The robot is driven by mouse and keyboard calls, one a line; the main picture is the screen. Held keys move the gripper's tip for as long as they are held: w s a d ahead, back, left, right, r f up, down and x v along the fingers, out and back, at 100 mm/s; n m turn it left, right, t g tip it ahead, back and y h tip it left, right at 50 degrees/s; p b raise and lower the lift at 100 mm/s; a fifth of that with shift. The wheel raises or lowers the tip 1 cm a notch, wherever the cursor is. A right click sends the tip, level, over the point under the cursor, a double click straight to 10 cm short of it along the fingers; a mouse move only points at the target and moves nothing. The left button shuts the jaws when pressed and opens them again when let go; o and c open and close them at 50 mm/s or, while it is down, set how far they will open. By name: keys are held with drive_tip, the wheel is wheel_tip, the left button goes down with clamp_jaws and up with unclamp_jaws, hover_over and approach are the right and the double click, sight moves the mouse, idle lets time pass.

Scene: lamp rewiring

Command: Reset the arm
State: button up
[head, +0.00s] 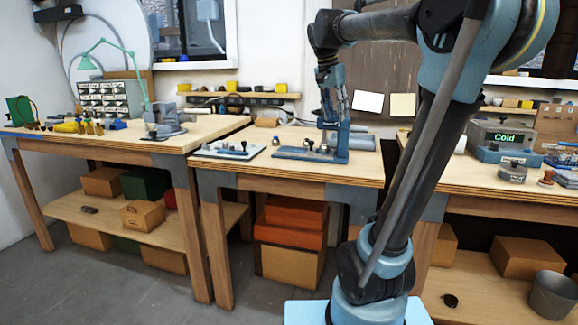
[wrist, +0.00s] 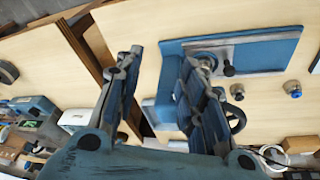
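My arm rises in the right half of the head view and bends over to the left at the top. My gripper hangs from its end above the middle bench, in front of or beside a blue upright stand (head: 335,138). In the wrist view my gripper (wrist: 160,62) has its two dark fingers spread well apart, with nothing held between them. Behind the right finger is the blue fixture (wrist: 172,92) with a grey plate. I cannot tell the exact gap between gripper and stand.
The middle bench (head: 300,181) also holds a pale plate with small parts (head: 232,149). The left bench carries a green lamp (head: 118,52) and a drawer cabinet (head: 108,98). A device reading "Cold" (head: 505,138) stands on the right bench. Boxes sit below. Floor at front left is clear.

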drive_tip(key=s+d+f+n+y, duration=0.1)
drive_tip(key=s+f+n, duration=0.3)
drive_tip(key=s+f, duration=0.8)
drive_tip(key=s+d+f+n+y, duration=0.1)
drive_tip(key=s+f+n, duration=0.3)
drive_tip(key=s+f, duration=0.9)
wheel_tip(320, 180, down, 8)
drive_tip(key=shift+d+f+n+y, duration=0.1)
drive_tip(key=shift+d+n+y, duration=0.2)
drive_tip(key=shift+d, duration=0.3)
drive_tip(key=shift+w+f, duration=0.2)
drive_tip(key=shift+w, duration=0.2)
